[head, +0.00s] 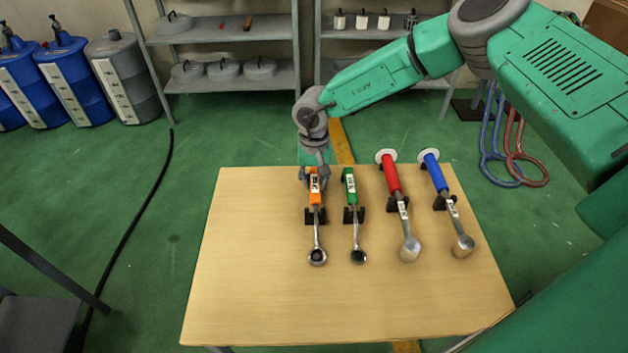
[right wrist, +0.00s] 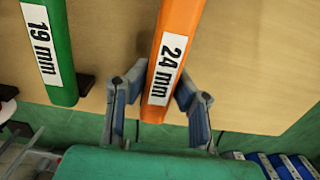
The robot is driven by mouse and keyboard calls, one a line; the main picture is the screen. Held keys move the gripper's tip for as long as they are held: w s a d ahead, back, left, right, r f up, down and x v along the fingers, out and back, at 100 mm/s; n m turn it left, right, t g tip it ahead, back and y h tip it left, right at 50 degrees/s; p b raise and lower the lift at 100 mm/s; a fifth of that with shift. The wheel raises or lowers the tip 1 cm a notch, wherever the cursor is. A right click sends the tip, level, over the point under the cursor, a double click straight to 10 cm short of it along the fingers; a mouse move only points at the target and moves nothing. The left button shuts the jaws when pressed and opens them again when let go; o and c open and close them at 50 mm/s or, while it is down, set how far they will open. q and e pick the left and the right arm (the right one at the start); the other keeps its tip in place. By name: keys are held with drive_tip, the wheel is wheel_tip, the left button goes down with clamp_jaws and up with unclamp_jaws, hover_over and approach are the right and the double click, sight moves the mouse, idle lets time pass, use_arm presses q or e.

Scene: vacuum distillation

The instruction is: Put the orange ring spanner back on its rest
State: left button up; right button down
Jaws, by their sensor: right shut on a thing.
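The orange ring spanner (head: 315,197) has an orange handle, a steel shank and a ring end towards the near side of the table. Its handle, labelled "24 mm", also shows in the right wrist view (right wrist: 175,45). My right gripper (head: 315,174) is shut on the far end of that handle, with a finger on each side in the wrist view (right wrist: 160,90). The spanner lies over its black rest (head: 308,217), in line with it. I cannot tell whether it touches the rest or hovers just above. My left gripper is not in view.
A green spanner (head: 349,190), labelled "19 mm", lies on its rest just to the right. Red-handled (head: 391,177) and blue-handled (head: 436,175) tools lie further right. The wooden table (head: 250,290) is bare at left and front. Shelves (head: 222,85) stand behind.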

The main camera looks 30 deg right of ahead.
drive_tip(key=shift+f, duration=0.2)
drive_tip(key=c, duration=1.4)
unclamp_jaws()
drive_tip(key=shift+o, duration=0.2)
drive_tip(key=shift+r, duration=0.1)
